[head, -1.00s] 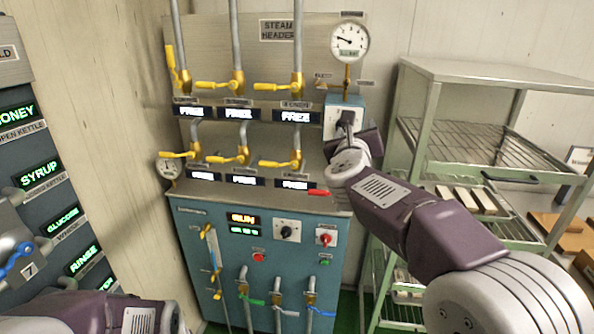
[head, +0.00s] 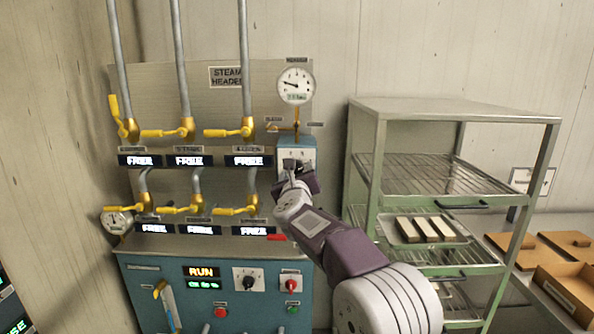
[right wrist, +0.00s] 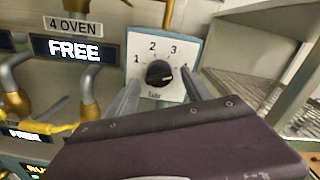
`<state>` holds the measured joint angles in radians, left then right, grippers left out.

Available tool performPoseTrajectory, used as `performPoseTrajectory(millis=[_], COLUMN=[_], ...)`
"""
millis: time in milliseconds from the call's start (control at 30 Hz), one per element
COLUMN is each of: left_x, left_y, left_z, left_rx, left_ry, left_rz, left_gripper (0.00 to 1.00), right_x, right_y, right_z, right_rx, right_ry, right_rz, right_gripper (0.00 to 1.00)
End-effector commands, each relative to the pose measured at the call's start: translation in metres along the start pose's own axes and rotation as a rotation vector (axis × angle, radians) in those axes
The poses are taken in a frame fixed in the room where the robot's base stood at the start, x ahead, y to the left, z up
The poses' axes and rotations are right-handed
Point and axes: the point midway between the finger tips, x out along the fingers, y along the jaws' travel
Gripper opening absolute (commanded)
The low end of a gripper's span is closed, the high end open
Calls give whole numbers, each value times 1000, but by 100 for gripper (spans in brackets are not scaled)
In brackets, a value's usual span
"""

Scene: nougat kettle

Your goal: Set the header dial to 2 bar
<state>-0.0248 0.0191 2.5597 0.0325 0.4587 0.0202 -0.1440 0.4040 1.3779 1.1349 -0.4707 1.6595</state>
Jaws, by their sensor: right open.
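The header dial is a black round knob (right wrist: 158,73) on a white plate with the numbers 1, 2 and 3 around it and a unit word below. I cannot tell for certain which number its mark faces. The plate is on a small blue-edged box (head: 309,150) under the round pressure gauge (head: 296,85), whose needle points left. My right gripper (right wrist: 160,82) is open, with one finger left of the knob and one right of it. In the head view the right gripper (head: 295,172) covers the lower part of the box. My left gripper is not in view.
Yellow-handled valves (head: 185,130) and lit FREE signs (head: 248,161) fill the steam header panel left of the dial. A green-framed rack (head: 450,112) with wire shelves stands close on the right. The blue cabinet (head: 330,285) is below, with a red rotary switch (head: 290,284).

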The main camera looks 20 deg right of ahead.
Motion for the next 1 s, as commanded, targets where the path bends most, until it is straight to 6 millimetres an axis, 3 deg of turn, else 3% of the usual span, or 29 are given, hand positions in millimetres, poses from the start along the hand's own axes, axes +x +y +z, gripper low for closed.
performPoseTrajectory(millis=[167, 400, 767, 1000], left_x=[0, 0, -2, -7], left_y=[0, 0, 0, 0], left_z=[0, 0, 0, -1], left_rx=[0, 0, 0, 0], left_ry=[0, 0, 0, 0], left_rz=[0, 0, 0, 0], left_gripper=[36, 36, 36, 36], right_x=[0, 0, 0, 0], right_y=[0, 0, 0, -1], right_z=[-1, -1, 0, 1], right_rx=[0, 0, -63, -238], right_ry=[0, 0, 1, 1], right_rz=[0, 0, 0, 1], right_gripper=[59, 0, 0, 0])
